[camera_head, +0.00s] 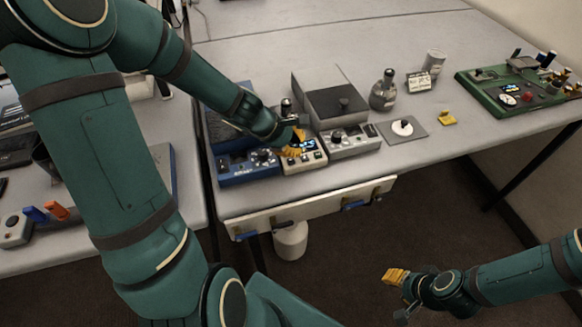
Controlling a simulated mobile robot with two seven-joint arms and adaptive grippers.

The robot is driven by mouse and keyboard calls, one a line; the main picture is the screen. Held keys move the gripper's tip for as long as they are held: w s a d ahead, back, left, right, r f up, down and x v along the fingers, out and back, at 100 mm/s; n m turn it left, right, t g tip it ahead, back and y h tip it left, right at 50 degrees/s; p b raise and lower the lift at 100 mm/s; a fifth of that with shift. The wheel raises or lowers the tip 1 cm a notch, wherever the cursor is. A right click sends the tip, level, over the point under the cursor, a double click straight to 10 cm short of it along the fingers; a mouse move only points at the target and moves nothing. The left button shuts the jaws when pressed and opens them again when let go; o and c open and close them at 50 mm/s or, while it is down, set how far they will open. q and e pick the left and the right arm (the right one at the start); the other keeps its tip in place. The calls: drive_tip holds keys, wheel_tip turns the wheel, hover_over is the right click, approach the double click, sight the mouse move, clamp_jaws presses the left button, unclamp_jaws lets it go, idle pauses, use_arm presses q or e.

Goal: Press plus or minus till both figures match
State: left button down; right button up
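A small beige device (305,159) with a lit display (306,145) and dark buttons sits near the front edge of the table. My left gripper (294,147) is over this device, its yellow fingers at or just above its left part. The arm and fingers hide part of the device, and I cannot tell whether they touch a button. The figures on the display are too small to read. My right gripper (394,276) has yellow fingers close together, away from the table over the floor at the lower right. It appears empty.
A blue device (246,168) stands left of the beige one, and a grey box with a front panel (350,141) stands right. Further right are a plate with a white disc (402,128), a bottle (384,92) and a green board (505,97). The table (235,60) is clear behind.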

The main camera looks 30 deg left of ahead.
use_arm(q)
drive_tip(key=shift+f+b, duration=0.3)
drive_tip(key=shift+f, duration=0.25)
drive_tip(key=shift+f, duration=0.1)
idle(1.0)
drive_tip(key=shift+f+b, duration=0.3)
drive_tip(key=shift+b, duration=0.2)
drive_tip(key=shift+f+b, duration=0.4)
idle(0.5)
drive_tip(key=shift+r, duration=0.1)
drive_tip(key=shift+r+p, duration=0.7)
drive_tip(key=shift+r, duration=0.05)
